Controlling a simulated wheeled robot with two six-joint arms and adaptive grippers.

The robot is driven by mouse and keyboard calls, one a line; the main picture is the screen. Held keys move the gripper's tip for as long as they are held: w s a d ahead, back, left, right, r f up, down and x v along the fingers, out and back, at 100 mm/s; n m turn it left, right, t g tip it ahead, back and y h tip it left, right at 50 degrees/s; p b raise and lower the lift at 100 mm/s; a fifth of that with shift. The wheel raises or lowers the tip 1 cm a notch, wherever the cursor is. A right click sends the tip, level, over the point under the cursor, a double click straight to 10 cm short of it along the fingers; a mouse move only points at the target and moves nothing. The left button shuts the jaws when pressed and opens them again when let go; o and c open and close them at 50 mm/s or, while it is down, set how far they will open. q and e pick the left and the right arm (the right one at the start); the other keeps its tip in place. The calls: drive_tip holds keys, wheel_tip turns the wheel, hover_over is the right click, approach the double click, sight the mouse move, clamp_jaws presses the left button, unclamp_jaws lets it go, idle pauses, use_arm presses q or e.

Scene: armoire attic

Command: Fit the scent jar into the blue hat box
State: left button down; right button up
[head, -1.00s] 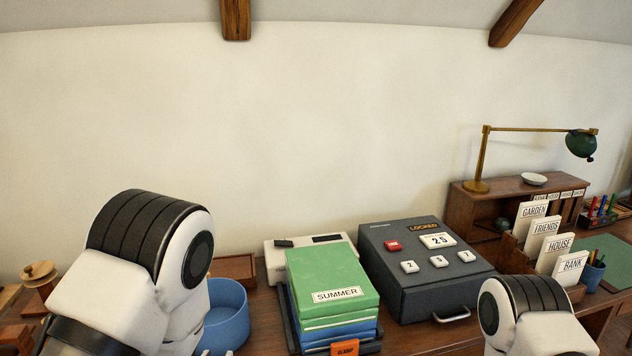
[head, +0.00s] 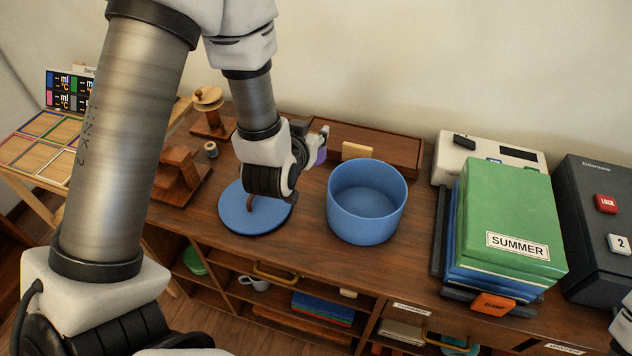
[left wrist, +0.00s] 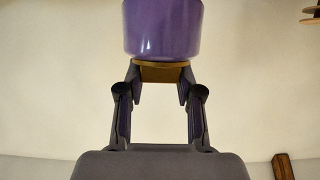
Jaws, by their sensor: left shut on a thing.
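The blue hat box (head: 367,232) stands open and empty on the wooden desk in the head view. Its blue lid (head: 238,215) lies flat to the left of it, with a brown handle on top. My left gripper (head: 318,140) is behind and left of the box, above the desk, pointing right. It is shut on the scent jar (head: 321,156), of which only a small purple part shows there. The left wrist view shows the purple jar (left wrist: 162,28) with its gold-coloured cap (left wrist: 160,72) between the fingers. My right gripper is not in view.
A wooden tray (head: 395,150) lies behind the box. A stack of books with a green SUMMER one (head: 510,205) on top stands to the right, beside a dark lock box (head: 595,240). Wooden stands and a spool (head: 211,149) are at the left.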

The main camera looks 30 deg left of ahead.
use_arm(q)
drive_tip(key=f, duration=1.7)
drive_tip(key=shift+s+d+f, duration=0.1)
drive_tip(key=shift+s+d, duration=0.1)
drive_tip(key=shift+s, duration=0.2)
drive_tip(key=c, duration=1)
unclamp_jaws()
drive_tip(key=shift+f, duration=0.1)
drive_tip(key=shift+c, duration=0.2)
